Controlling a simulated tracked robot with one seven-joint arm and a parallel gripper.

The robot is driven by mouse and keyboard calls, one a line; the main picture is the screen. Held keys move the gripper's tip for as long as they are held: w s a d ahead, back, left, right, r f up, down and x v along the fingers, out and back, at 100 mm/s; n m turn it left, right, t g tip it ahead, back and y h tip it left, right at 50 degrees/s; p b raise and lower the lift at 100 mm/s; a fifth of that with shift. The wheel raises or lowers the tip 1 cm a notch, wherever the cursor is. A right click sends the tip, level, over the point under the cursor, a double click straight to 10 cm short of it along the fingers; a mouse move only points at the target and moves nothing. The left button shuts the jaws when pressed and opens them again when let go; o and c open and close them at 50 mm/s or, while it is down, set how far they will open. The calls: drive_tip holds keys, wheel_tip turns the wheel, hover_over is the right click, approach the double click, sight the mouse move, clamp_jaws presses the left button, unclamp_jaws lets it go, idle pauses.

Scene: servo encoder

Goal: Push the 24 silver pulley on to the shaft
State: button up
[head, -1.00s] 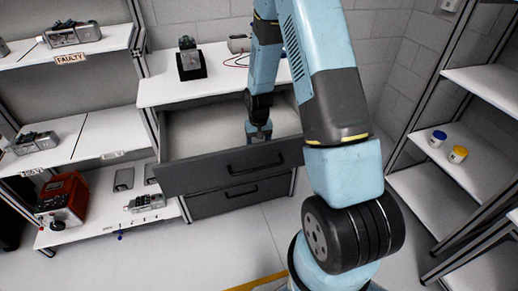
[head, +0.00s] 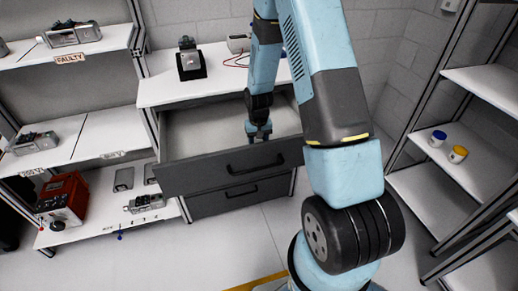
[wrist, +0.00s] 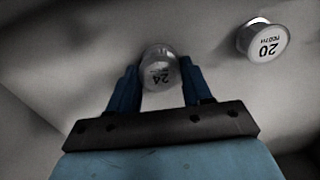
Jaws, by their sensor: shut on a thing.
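The silver pulley marked 24 (wrist: 160,72) is between the two blue fingers of my gripper (wrist: 160,85) in the wrist view. The fingers are shut on its sides, and its marked face is toward the camera. In the head view my gripper (head: 259,132) is down inside the open top drawer (head: 205,135), and the pulley is hidden there. A small device in a black stand (head: 190,62) is on the bench top; a shaft on it is too small to make out.
A second pulley marked 20 (wrist: 266,41) lies in the drawer to the right, apart from my gripper. The drawer front (head: 225,170) stands out from the bench (head: 160,92). A grey box (head: 238,43) with red leads is on the bench. Shelves stand on both sides.

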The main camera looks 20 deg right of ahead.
drive_tip(key=shift+c, duration=1.2)
drive_tip(key=shift+r, duration=3.55)
